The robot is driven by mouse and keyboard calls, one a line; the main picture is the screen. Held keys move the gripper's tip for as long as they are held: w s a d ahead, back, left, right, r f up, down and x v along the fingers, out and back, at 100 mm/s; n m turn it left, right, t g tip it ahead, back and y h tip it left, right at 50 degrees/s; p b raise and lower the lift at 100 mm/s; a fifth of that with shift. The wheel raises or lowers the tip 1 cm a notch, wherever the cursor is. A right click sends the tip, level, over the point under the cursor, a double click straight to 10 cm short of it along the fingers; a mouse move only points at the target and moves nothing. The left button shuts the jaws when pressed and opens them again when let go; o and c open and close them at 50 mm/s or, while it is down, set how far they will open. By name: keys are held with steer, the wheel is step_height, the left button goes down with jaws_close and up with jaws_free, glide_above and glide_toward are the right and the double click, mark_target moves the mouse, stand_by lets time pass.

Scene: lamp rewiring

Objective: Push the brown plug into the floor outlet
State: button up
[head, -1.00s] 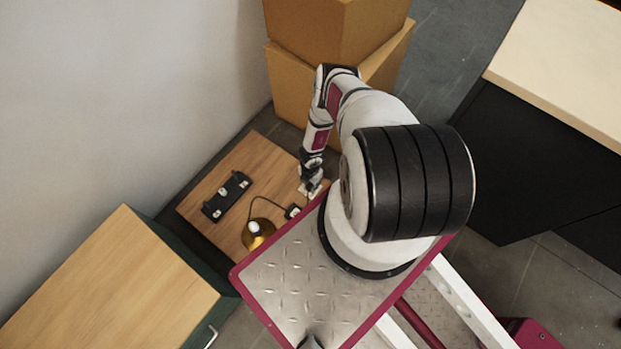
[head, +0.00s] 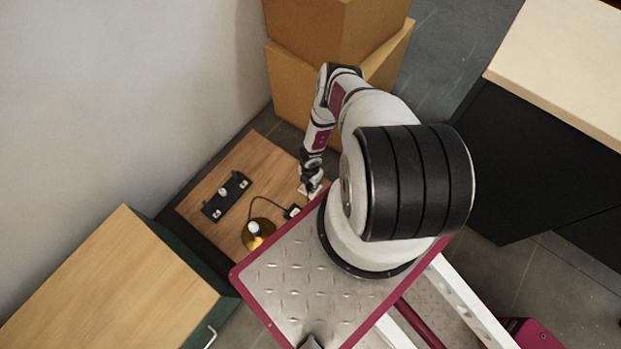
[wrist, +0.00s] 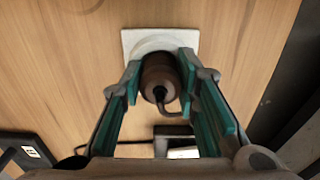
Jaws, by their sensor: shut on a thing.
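The brown plug (wrist: 160,73) is between the teal finger pads of my gripper (wrist: 160,70) in the wrist view, with its dark cord bending away from its back end. My gripper is shut on the plug. The plug's front end is at the round socket of the white floor outlet (wrist: 131,42). Its front is hidden, so I cannot tell how deep it sits. In the head view my gripper (head: 311,186) is low over the right edge of the wooden floor panel (head: 268,160), and the plug cannot be made out there.
A black holder (head: 225,197) lies further left. Cardboard boxes (head: 290,90) stand behind my arm, and a wooden-topped cabinet (head: 110,285) at lower left.

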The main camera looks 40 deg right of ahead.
steer(key=shift+s+f+b, duration=0.1)
steer(key=shift+f+b, duration=0.2)
stand_by(0.4)
steer(key=o, duration=1.2)
steer(key=shift+f, duration=0.1)
step_height(320, 180, up, 12)
steer(key=shift+r, duration=0.1)
